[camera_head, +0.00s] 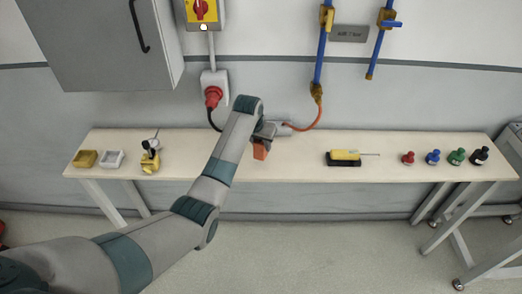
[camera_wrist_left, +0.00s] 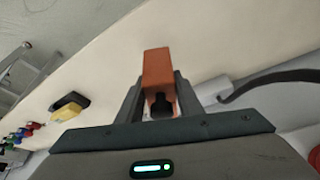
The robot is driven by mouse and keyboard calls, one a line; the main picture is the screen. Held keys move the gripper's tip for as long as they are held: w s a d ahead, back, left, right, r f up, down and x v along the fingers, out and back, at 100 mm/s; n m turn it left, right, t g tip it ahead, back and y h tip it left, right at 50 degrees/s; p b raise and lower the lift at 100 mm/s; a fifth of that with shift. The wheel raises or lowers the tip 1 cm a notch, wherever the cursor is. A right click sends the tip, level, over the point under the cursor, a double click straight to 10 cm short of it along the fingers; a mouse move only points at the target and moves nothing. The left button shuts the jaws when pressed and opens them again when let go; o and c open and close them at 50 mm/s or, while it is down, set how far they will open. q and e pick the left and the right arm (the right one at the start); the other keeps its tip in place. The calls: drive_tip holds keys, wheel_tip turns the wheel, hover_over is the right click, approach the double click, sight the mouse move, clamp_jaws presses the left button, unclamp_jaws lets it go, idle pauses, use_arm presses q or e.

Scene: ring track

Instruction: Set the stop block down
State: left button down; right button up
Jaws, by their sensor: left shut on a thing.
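The stop block (camera_wrist_left: 157,65) is an orange block. My left gripper (camera_wrist_left: 160,92) is shut on it in the left wrist view, with one finger on each side. In the head view the orange block (camera_head: 260,151) shows just below my left gripper (camera_head: 262,140), over the front half of the table (camera_head: 290,172). The wrist partly hides the gripper there. I cannot tell whether the block touches the tabletop. My right gripper is not in view.
A yellow tool (camera_head: 345,155) on a black base lies right of the block. Several coloured bottles (camera_head: 433,157) stand at the right end. An orange hose (camera_head: 308,124) hangs behind.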

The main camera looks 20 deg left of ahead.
use_arm(q)
wheel_tip(320, 180, down, 2)
drive_tip(key=shift+f+p, duration=0.2)
drive_tip(key=shift+p, duration=0.4)
drive_tip(key=shift+f, duration=0.75)
drive_tip(key=c, duration=1.3)
unclamp_jaws()
drive_tip(key=shift+f, duration=0.15)
drive_tip(key=shift+o, duration=0.2)
